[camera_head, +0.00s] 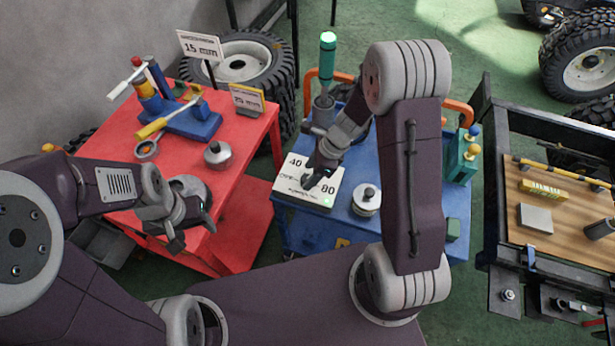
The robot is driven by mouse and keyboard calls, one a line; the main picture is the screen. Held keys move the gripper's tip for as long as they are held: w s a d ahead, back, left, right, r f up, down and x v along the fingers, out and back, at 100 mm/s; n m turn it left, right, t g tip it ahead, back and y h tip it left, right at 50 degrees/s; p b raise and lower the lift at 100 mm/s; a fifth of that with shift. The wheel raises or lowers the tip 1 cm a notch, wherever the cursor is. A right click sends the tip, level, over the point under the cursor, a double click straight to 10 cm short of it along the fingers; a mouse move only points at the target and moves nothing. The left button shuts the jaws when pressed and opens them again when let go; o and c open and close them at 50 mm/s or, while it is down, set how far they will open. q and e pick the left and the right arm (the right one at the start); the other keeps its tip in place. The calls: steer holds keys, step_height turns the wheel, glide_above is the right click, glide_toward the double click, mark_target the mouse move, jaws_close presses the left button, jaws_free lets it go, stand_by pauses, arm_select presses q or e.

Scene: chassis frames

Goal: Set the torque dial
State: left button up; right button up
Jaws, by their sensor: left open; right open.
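The white dial box (288,190) sits on the blue cart (384,225). The figures 40 and 80 show on its top, and a small green light shows near its front right corner. My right gripper (309,184) is directly over the middle of the box, pointing down and open. It hides the dial knob, so I cannot tell whether the fingers touch it or where it points. My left gripper (190,238) is open and empty, beside the front edge of the red table (118,150).
A silver knobbed pot (366,200) stands just right of the box. A green-topped lamp (327,65) rises behind it. A black-framed bench (540,190) stands at right.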

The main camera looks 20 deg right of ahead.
steer(key=shift+s+a+f, duration=0.1)
steer(key=shift+a+f, duration=0.05)
steer(key=shift+f, duration=0.65)
steer(key=shift+a, duration=0.1)
jaws_close()
